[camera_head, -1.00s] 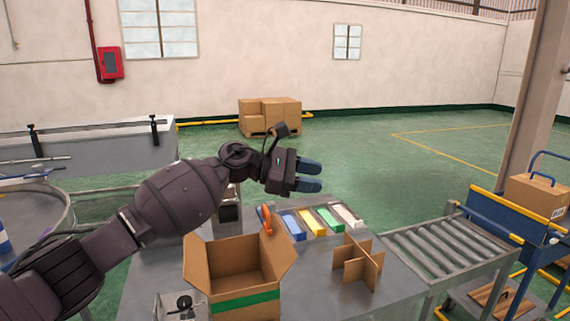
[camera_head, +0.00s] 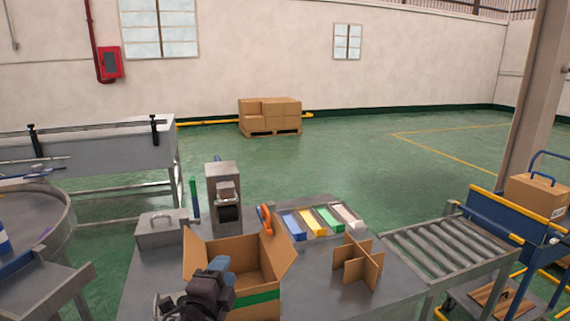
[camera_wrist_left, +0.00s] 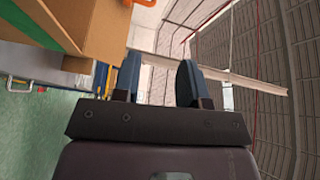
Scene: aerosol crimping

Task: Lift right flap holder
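The orange flap holder (camera_head: 267,221) stands at the back right rim of the open cardboard box (camera_head: 213,260), by the right flap (camera_head: 284,252). The box's left and right side flaps stand spread outward, and green tape runs along its front. My left gripper (camera_head: 220,268) is in front of the box's front left part and hides some of it. In the left wrist view its two blue fingers (camera_wrist_left: 158,82) are apart with nothing between them. Cardboard (camera_wrist_left: 98,28) fills the upper left there, with an orange piece (camera_wrist_left: 142,3) at the top edge. My right gripper is not in view.
A cardboard divider (camera_head: 357,264) stands on the table right of the box. Several coloured blocks (camera_head: 318,221) lie in a row behind it. A grey machine (camera_head: 223,190) and a metal case (camera_head: 161,230) stand behind the box. A roller conveyor (camera_head: 450,245) adjoins at right.

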